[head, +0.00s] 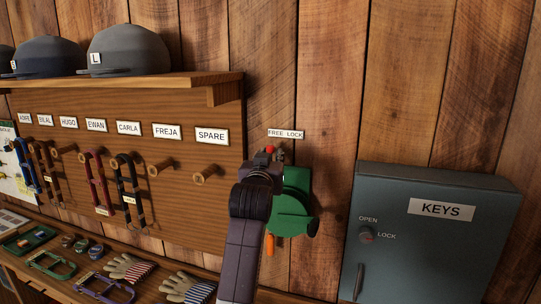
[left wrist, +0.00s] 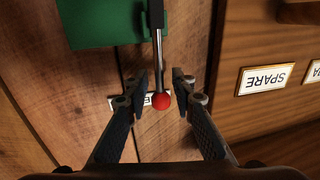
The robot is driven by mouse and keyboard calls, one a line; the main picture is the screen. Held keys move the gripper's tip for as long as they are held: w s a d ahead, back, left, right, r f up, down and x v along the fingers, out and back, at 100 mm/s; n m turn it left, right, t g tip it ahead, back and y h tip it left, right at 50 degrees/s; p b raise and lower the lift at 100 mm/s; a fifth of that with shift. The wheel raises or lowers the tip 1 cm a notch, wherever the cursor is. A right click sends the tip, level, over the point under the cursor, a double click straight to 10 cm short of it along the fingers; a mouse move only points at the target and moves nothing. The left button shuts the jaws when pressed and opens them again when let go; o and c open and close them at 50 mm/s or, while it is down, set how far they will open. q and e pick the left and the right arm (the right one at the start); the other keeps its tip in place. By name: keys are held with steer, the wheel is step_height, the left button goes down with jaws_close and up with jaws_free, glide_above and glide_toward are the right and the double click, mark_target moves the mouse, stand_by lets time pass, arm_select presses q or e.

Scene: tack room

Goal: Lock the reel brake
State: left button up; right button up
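The green reel (head: 293,205) is mounted on the plank wall, partly hidden behind my left arm in the head view; its green body also shows at the top of the left wrist view (left wrist: 100,22). A thin metal brake lever (left wrist: 157,60) runs from it to a red ball knob (left wrist: 162,101). In the head view the knob (head: 270,149) is under the FREE side of the FREE LOCK label (head: 285,133). My left gripper (left wrist: 159,82) is open, with one finger on each side of the lever and knob, gaps visible on both sides. My right gripper is not in view.
A grey key cabinet (head: 435,235) with its own OPEN/LOCK knob stands right of the reel. A wooden peg rack (head: 190,225) with name labels and hanging straps is to the left, helmets on its shelf. A bench (head: 150,290) with brushes lies below.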

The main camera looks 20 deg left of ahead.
arm_select(q)
jaws_close()
